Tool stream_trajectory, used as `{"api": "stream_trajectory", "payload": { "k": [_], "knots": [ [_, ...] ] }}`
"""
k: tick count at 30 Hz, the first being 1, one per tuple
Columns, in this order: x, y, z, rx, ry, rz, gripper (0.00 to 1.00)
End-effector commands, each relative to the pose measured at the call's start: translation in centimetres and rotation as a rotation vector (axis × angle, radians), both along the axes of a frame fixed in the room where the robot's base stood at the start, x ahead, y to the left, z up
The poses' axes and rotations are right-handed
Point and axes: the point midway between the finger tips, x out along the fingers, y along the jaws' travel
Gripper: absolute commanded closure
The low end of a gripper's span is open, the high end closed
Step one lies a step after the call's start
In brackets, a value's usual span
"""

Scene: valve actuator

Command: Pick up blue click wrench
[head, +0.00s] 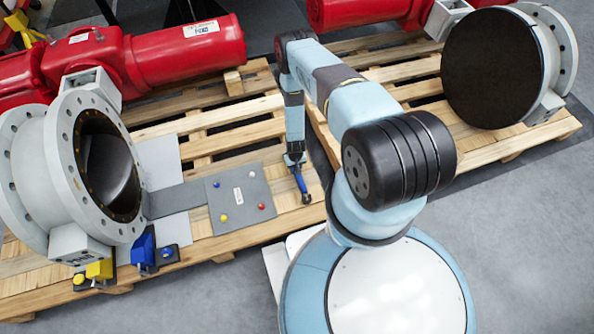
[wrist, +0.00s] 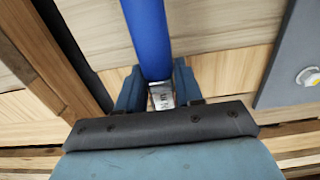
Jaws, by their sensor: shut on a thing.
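The blue click wrench (head: 300,182) is in my gripper (head: 293,158), at the right end of the left pallet in the head view. Its blue handle slants down from the fingers to a dark end. In the wrist view the blue handle (wrist: 148,38) runs up out of the picture from between the two fingers of my gripper (wrist: 158,88). The fingers are shut on it, and a small pale label shows between them. I cannot tell whether the wrench touches the pallet boards.
A grey plate (head: 240,197) with coloured knobs lies left of the wrench on the pallet (head: 215,115). A large flanged valve (head: 75,170), a blue tool (head: 143,250) and a yellow tool (head: 99,270) stand farther left. Another valve (head: 500,65) stands at the right.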

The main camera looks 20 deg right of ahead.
Motion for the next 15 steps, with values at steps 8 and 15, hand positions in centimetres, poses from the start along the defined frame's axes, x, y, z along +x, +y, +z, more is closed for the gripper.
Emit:
{"api": "stream_trajectory", "payload": {
  "k": [8,15],
  "knots": [
    [0.0,0.0,0.0,0.0,0.0,0.0,1.0],
    [0.03,0.01,0.06,0.0,0.0,0.0,1.0]
  ]
}}
